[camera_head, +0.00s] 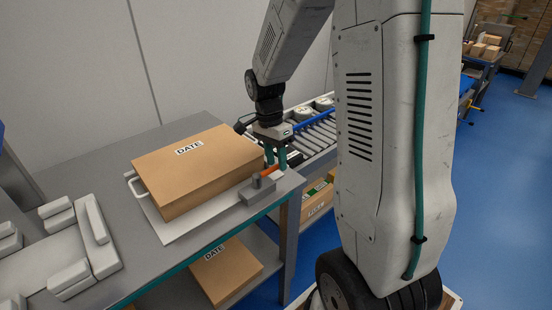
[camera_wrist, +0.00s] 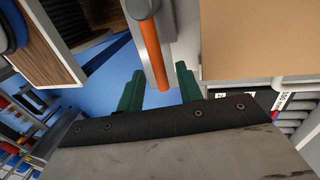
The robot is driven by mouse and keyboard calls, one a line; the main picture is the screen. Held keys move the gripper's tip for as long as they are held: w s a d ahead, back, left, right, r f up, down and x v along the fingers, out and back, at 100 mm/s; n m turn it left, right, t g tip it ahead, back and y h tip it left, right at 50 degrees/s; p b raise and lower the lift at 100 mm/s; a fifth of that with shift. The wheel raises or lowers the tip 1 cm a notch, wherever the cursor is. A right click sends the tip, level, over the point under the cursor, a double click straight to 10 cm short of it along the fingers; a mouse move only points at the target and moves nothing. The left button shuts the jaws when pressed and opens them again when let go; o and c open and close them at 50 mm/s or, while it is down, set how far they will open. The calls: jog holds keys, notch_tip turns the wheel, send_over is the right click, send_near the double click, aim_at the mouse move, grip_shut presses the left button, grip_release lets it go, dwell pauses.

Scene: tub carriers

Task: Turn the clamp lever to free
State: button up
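The clamp lever (camera_head: 267,171) is a short orange bar on a grey clamp block (camera_head: 256,193) at the right corner of a pale plate (camera_head: 165,228) on the table. In the wrist view the orange lever (camera_wrist: 151,55) runs from a grey round pivot (camera_wrist: 139,8) down toward my gripper. My gripper (camera_head: 276,158) points down beside the lever's free end. In the wrist view its two green fingers stand apart, and the lever end lies between them with a gap on each side (camera_wrist: 158,88). The gripper is open and holds nothing.
A cardboard box (camera_head: 195,170) marked DATE lies on the plate, close to the clamp. Pale blocks (camera_head: 95,225) stand at the table's left. A roller conveyor (camera_head: 312,137) is behind my gripper. Another box (camera_head: 226,272) is on the shelf below. Blue floor lies right.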

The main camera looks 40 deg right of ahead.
grip_shut()
